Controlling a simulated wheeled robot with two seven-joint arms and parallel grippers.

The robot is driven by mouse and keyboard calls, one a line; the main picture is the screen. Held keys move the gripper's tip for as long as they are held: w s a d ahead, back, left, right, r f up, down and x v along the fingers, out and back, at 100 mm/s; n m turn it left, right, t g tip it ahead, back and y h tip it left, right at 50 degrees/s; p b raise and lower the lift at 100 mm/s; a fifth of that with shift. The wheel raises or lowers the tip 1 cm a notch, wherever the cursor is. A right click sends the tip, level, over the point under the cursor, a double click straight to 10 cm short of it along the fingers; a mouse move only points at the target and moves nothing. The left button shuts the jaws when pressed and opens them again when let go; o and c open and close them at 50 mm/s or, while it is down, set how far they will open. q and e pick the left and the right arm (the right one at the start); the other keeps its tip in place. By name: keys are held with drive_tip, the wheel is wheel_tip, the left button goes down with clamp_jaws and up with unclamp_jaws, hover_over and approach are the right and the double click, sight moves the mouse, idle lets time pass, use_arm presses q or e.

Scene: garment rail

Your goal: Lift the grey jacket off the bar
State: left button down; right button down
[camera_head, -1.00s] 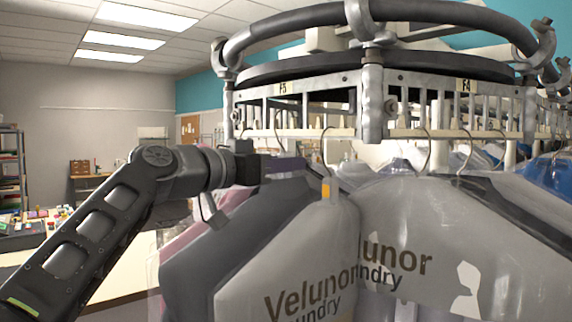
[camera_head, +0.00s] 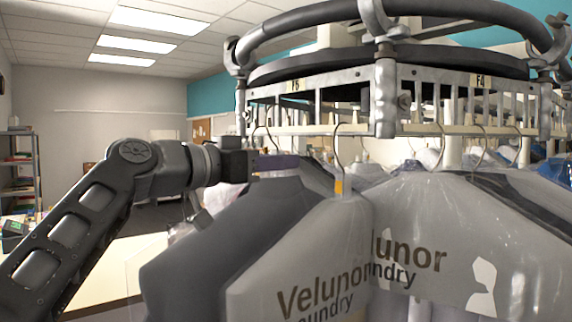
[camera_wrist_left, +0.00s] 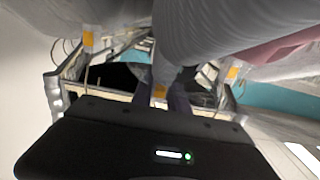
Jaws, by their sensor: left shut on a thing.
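The grey jacket (camera_head: 215,250) hangs at the left front of the round garment rail, dark grey. In the head view my left gripper (camera_head: 276,163) is at the top of the jacket, below the rail's slotted rim, and is shut at the collar and hanger area. The exact grip point is small and partly hidden. In the left wrist view the purple fingertips (camera_wrist_left: 178,99) are close together, and a grey garment (camera_wrist_left: 220,30) fills the upper middle. Whether the jacket's hook still touches the bar (camera_head: 310,130) is unclear. My right gripper is out of view.
A bagged garment printed "Velunor" (camera_head: 300,270) hangs right beside the jacket, with an orange tag (camera_head: 343,185) at its hook. Another bagged garment (camera_head: 430,230) hangs further right. A shelf (camera_head: 20,170) stands at far left. Open room lies left of the jacket.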

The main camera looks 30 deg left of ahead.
use_arm(q)
drive_tip(key=shift+v, duration=1.3)
drive_tip(key=shift+r, duration=0.15)
drive_tip(key=shift+b+v, duration=0.65)
drive_tip(key=shift+v, duration=1.95)
drive_tip(key=v, duration=0.9)
drive_tip(key=shift+r, duration=0.1)
drive_tip(key=p+v, duration=0.1)
drive_tip(key=v, duration=1.2)
drive_tip(key=shift+s+a+p, duration=0.25)
drive_tip(key=shift+s+p, duration=0.1)
drive_tip(key=shift+p, duration=0.05)
